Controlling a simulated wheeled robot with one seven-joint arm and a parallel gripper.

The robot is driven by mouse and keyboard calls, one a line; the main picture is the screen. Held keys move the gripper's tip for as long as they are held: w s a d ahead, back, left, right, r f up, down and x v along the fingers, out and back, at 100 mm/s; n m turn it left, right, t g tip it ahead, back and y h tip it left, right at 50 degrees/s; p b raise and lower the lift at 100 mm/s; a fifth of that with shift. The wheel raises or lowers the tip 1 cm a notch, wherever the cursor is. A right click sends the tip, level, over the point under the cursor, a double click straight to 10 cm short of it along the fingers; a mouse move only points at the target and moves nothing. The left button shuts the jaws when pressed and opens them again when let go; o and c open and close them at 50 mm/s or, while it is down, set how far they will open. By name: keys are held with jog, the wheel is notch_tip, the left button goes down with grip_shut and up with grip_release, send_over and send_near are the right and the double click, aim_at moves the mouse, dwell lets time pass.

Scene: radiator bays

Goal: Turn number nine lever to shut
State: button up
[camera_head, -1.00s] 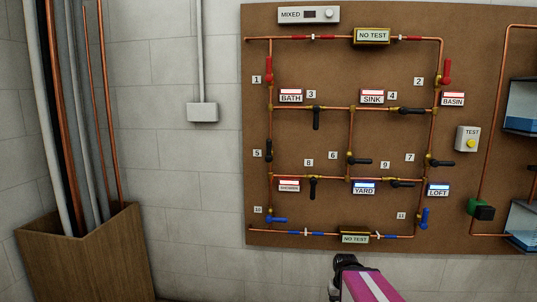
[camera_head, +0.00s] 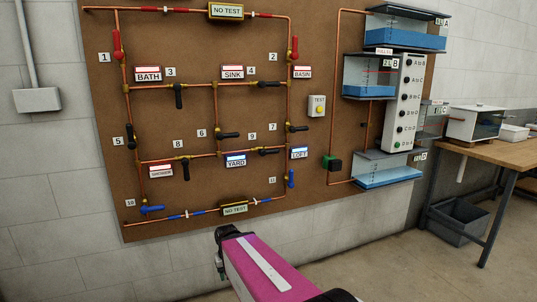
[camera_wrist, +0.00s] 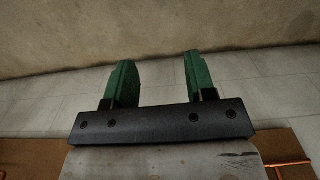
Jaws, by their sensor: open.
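The number nine lever (camera_head: 269,152) is black and lies about level along the lower copper pipe, on the brown board in the head view. Its number tag 9 (camera_head: 252,136) sits above and to its left, between the YARD sign (camera_head: 235,160) and the LOFT sign (camera_head: 299,152). My gripper (camera_wrist: 160,78) shows in the wrist view with two green fingers apart and nothing between them. A pale block wall is behind the fingers. The number nine lever does not show in the wrist view. In the head view my pink arm is below the board, well apart from the lever.
Other levers share the board, including the black number seven lever (camera_head: 298,128) and blue number eleven lever (camera_head: 291,179). A TEST button box (camera_head: 319,107) and water tanks (camera_head: 388,178) are to the right. A wooden table (camera_head: 490,150) stands far right, with a grey bin (camera_head: 459,220) under it.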

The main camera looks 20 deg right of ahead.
jog(key=w+d+r+m+t+y, duration=0.2)
jog(key=w+r+y, duration=0.1)
jog(key=w, duration=0.3)
jog(key=w+d+r+m+t+y, duration=0.2)
jog(key=w+d+r+y, duration=0.1)
jog(key=w, duration=0.2)
jog(key=m+t+y, duration=0.1)
jog(key=m+t, duration=0.8)
jog(key=t, duration=0.6)
send_near(275, 152)
jog(key=x, duration=1.1)
jog(key=shift+w, duration=0.1)
jog(key=shift+f, duration=0.1)
grip_shut()
